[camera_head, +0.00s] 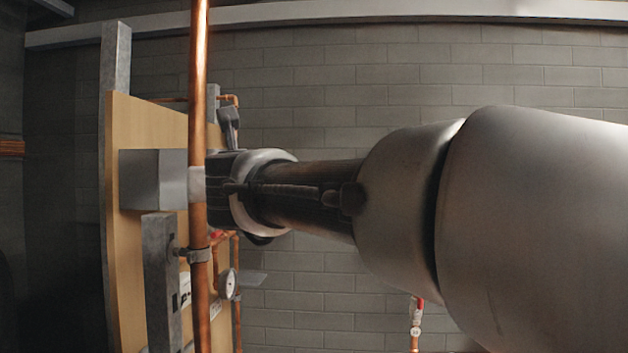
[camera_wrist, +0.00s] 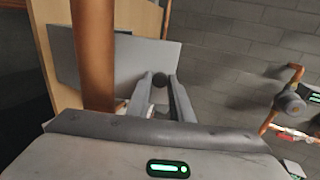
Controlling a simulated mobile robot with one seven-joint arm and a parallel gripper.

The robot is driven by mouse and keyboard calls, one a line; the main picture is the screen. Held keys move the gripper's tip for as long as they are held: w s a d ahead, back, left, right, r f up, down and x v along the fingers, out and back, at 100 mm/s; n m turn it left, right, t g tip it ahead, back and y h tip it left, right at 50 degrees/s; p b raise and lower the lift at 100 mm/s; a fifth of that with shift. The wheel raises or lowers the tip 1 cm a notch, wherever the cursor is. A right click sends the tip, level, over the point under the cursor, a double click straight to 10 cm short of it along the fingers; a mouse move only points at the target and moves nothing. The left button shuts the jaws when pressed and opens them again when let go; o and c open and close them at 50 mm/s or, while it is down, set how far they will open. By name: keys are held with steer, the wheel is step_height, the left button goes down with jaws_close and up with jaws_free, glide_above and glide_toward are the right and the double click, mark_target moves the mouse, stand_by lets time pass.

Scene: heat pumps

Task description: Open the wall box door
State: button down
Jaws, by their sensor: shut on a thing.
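The grey wall box (camera_head: 152,180) is mounted on a wooden board at the left in the head view. In the wrist view its flat grey door (camera_wrist: 110,62) lies ahead of my gripper (camera_wrist: 160,84). My two fingers are closed on a small dark knob (camera_wrist: 159,79) at the right part of the door. In the head view the fingers are hidden behind the copper pipe and my wrist. I cannot tell whether the door stands ajar.
A vertical copper pipe (camera_head: 199,100) runs close in front of the box and also crosses the wrist view (camera_wrist: 93,50) left of my fingers. A grey post (camera_head: 160,280) and a gauge (camera_head: 227,284) are below. The wooden board (camera_head: 118,260) backs them.

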steer(key=shift+s, duration=0.15)
stand_by(0.3)
steer(key=c, duration=1.6)
jaws_free()
